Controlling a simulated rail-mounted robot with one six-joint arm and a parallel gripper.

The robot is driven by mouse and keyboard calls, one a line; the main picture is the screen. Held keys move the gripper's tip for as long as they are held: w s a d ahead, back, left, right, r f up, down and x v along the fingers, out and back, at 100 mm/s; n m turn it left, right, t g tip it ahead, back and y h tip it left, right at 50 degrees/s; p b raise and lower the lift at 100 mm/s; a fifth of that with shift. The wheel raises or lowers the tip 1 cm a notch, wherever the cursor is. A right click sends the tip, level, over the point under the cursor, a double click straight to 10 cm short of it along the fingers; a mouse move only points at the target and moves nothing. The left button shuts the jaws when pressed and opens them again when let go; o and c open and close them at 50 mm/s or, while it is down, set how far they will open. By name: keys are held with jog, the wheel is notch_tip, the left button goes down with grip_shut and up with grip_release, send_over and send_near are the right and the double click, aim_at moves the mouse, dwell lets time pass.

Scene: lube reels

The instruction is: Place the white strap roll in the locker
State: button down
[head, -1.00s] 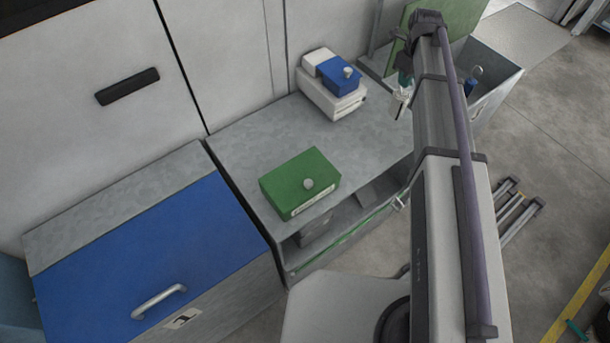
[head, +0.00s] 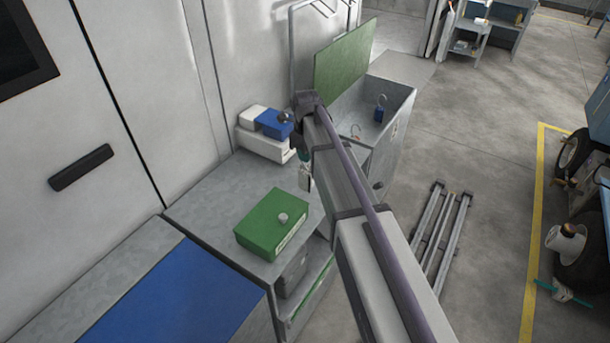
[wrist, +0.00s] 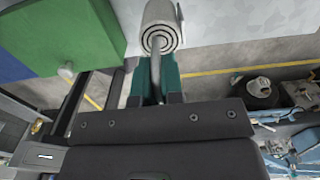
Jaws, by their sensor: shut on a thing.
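The white strap roll (wrist: 160,30) shows its spiral end in the wrist view. A grey bent bar (wrist: 153,85) runs between the teal jaws of my gripper (wrist: 157,75) to the roll. In the head view my gripper (head: 304,158) points down with the small white roll (head: 306,179) under it, in the air near the counter's right end. A grey locker (head: 401,124) with its green lid (head: 343,55) raised stands behind and right of my gripper. A blue item and a hook show in it; its floor is mostly hidden.
A green box (head: 272,222) with a knob sits on the grey counter (head: 205,195). White and blue boxes (head: 265,135) stand at the wall. A closed blue lid (head: 170,295) is at front left. Metal rails (head: 440,235) lie on the floor at right; open floor lies beyond.

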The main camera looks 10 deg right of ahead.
aim_at(306, 167)
notch_tip(306, 167, down, 4)
jog(key=b, duration=0.4)
jog(key=shift+s+r, duration=0.1)
jog(key=shift+r, duration=0.25)
jog(key=shift+f, duration=0.2)
jog(key=c, duration=1.2)
grip_release()
jog(key=shift+c, duration=0.2)
notch_tip(306, 167, up, 13)
jog(key=p, duration=1.2)
jog(key=shift+f+p, duration=0.15)
jog(key=shift+p, duration=0.25)
jog(key=s+n, duration=2.4)
jog(key=n, duration=0.3)
jog(key=shift+s+f, duration=0.15)
jog(key=shift+s, duration=0.25)
